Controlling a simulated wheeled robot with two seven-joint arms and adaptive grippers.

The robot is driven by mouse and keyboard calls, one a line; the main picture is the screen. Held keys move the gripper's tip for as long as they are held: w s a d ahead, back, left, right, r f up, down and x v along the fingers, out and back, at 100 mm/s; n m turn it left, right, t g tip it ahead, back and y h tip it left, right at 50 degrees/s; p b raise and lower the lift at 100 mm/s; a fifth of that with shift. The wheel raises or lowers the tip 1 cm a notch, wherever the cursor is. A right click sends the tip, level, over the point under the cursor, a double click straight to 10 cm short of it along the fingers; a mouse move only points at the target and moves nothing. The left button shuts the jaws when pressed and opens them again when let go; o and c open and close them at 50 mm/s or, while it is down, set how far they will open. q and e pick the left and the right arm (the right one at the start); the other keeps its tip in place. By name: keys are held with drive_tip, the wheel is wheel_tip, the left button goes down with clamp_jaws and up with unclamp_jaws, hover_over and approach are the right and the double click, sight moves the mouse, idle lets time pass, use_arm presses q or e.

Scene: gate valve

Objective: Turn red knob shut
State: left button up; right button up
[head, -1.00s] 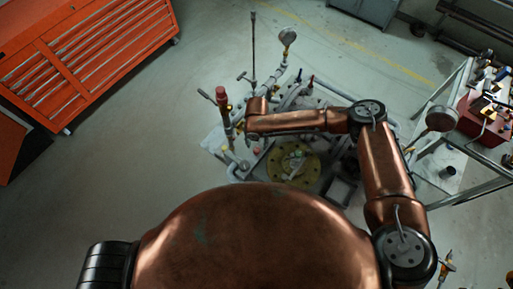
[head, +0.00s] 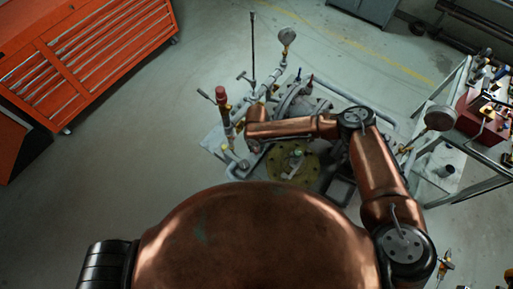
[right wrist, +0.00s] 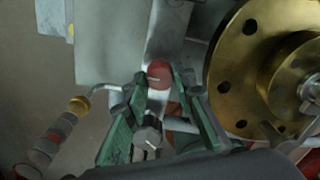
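The red knob (right wrist: 159,73) shows in the right wrist view as a small rounded red cap at the fingertips. My right gripper (right wrist: 161,88) has its green fingers apart, one on each side of the knob. I cannot tell whether either finger touches it. More red shows below the knob, between the fingers. In the head view my right arm reaches over the pipework from the right, and its wrist hides most of the knob area. My left gripper is in neither view.
A brass flange (right wrist: 245,85) is close on the right in the wrist view. A red-topped upright fitting (head: 221,96) and a gauge (head: 287,37) rise from the pipework. A tool table (head: 480,120) stands right, an orange cabinet (head: 85,60) left.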

clamp_jaws()
drive_tip(key=shift+m, duration=0.4)
drive_tip(key=m+p, duration=0.1)
drive_tip(key=m, duration=0.2)
drive_tip(key=m+p, duration=0.2)
drive_tip(key=m, duration=0.2)
drive_tip(key=m+p, duration=0.3)
drive_tip(key=m, duration=0.2)
drive_tip(key=shift+a+r+m, duration=0.1)
drive_tip(key=shift+m, duration=0.3)
drive_tip(key=m+p, duration=0.1)
drive_tip(key=m, duration=0.3)
drive_tip(key=shift+p, duration=0.35)
drive_tip(key=shift+m, duration=0.3)
